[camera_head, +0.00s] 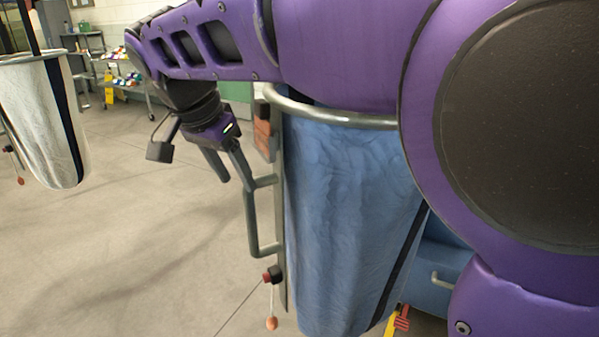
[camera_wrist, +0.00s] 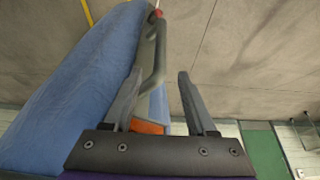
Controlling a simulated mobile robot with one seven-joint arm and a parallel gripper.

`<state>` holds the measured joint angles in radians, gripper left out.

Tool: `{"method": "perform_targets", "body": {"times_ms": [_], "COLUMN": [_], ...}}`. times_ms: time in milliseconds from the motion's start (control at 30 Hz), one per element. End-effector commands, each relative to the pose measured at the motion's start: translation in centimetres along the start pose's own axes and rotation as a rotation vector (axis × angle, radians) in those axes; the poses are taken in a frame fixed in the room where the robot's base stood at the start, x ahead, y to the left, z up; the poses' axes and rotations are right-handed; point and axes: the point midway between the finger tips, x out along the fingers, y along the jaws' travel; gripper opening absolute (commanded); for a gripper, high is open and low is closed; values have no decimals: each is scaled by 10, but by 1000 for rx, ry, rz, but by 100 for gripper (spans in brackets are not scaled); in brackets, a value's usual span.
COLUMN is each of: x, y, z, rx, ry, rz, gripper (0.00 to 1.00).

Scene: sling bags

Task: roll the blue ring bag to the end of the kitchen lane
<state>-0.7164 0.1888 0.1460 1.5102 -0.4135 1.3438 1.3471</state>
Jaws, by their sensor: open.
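The blue ring bag (camera_head: 345,210) hangs upright from a grey metal ring (camera_head: 345,118) in the head view, partly hidden behind my arm. A grey bracket-shaped handle (camera_head: 251,222) stands out from its left side. My gripper (camera_head: 238,182) is open at the upper end of this handle. In the wrist view, the blue bag (camera_wrist: 70,95) fills the left side, and the handle (camera_wrist: 153,55) runs close to the left finger of my gripper (camera_wrist: 162,78). I cannot tell whether the handle lies fully between the fingers. No lane marked as kitchen can be made out.
A white ring bag (camera_head: 42,120) hangs at the far left. A wheeled cart (camera_head: 128,88) with colourful items stands at the back. A blue container (camera_head: 443,270) is behind the blue bag at right. The floor (camera_head: 130,240) on the left is clear.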

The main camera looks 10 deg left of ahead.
Motion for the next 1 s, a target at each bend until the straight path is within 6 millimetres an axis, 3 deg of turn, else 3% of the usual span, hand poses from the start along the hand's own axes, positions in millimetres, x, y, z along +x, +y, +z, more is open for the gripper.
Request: {"method": "perform_targets", "body": {"times_ms": [33,300,500,700,967,1000], "x": [15,72,101,112,112,112], "y": [1,1,0,0,0,0], "z": [1,1,0,0,0,0], "rx": [0,0,0,0,0,0], "ry": [-1,-2,-1,0,0,0], "rz": [4,3,1,0,-1,-1], "gripper": [57,57,57,57,57,50]}}
